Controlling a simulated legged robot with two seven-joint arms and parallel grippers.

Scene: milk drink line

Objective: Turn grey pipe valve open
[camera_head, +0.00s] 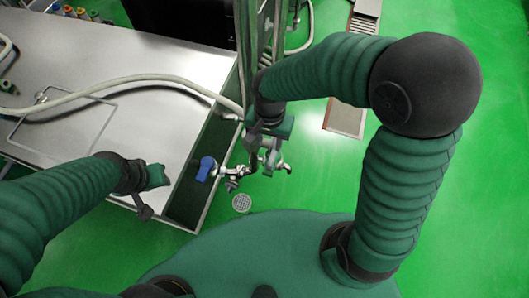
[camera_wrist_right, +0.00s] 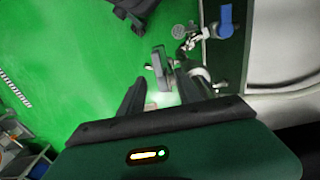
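My right gripper (camera_head: 266,152) is over the pipework beside the steel table. In the right wrist view, its two dark fingers (camera_wrist_right: 160,88) stand apart. A flat grey piece, apparently the grey valve handle (camera_wrist_right: 162,64), shows at the fingertips, between them in this view; I cannot tell whether they touch it. In the head view, my gripper partly hides the grey valve. A blue-handled valve (camera_head: 206,168) sits left of it, and also shows in the wrist view (camera_wrist_right: 225,20). My left gripper (camera_head: 150,190) is above the table's near right corner; its opening is unclear.
The steel table (camera_head: 150,65) fills the left, with a pale hose (camera_head: 130,82) across it and its edge close to the valves. Vertical pipes (camera_head: 277,35) rise behind my right gripper. A round floor drain (camera_head: 241,203) lies below.

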